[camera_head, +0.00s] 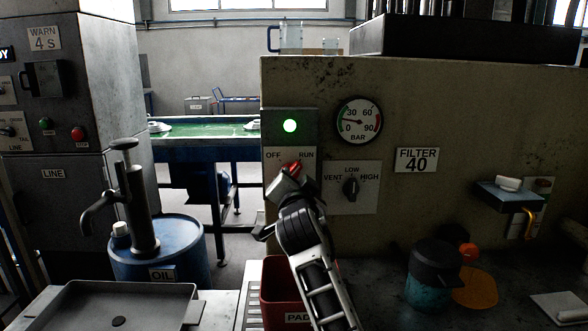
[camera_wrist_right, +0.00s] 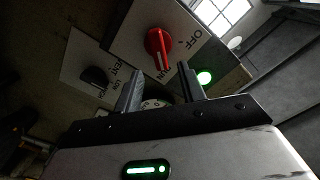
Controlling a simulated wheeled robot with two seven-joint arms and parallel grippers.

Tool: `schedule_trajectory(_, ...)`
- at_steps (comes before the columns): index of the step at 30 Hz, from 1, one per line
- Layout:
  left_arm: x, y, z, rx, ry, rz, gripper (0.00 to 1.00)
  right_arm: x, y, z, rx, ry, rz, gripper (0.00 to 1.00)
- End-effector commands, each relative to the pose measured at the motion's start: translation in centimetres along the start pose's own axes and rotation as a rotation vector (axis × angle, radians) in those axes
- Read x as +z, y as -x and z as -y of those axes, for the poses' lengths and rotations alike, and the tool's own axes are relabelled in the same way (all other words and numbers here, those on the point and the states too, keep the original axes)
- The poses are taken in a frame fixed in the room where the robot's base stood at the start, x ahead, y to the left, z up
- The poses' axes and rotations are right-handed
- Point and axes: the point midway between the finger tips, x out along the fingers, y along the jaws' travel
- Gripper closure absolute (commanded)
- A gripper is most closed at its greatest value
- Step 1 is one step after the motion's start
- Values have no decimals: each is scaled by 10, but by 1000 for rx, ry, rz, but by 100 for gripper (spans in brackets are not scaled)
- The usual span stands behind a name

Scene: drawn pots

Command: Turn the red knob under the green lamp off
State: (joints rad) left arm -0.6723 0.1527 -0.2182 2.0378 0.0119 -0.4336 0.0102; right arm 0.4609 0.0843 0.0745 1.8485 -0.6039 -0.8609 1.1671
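The red knob (camera_head: 296,166) sits on a pale plate marked OFF at left and RUN at right, below the lit green lamp (camera_head: 290,125). Its handle leans toward RUN. My right gripper (camera_head: 286,178) is just in front of the knob and hides its lower part in the head view. In the right wrist view the gripper (camera_wrist_right: 160,74) is open, and the red knob (camera_wrist_right: 157,44) shows beyond and between the fingertips, not gripped. The green lamp (camera_wrist_right: 204,78) shows beside the right-hand finger there. My left gripper is not in view.
A black VENT/LOW/HIGH knob (camera_head: 351,188) and a gauge (camera_head: 359,120) are right of the red knob on the same wall. A red bin (camera_head: 275,285) stands below. A blue oil drum (camera_head: 180,250) with a pump is at left.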

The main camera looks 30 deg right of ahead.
Motion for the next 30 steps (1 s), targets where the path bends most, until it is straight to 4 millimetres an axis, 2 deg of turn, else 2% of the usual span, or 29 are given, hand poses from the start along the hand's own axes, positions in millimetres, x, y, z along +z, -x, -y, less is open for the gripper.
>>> schedule_trajectory(3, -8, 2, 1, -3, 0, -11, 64, -2, -25, 1, 2, 3, -1, 60)
schedule_trajectory(9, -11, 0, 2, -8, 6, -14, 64, -1, -52, 0, 1, 1, 0, 60)
schedule_trajectory(15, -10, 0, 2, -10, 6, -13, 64, 0, -60, 0, 1, 0, 1, 60)
schedule_trajectory(22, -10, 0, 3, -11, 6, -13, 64, 0, -60, 0, 0, 0, 0, 60)
schedule_trajectory(26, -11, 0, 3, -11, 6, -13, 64, 0, -60, 0, 0, 0, 1, 96)
schedule_trajectory(27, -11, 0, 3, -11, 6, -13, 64, 0, -60, 0, 0, 0, 1, 100)
schedule_trajectory(30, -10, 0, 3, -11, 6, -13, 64, 0, -60, 0, 0, 0, 1, 100)
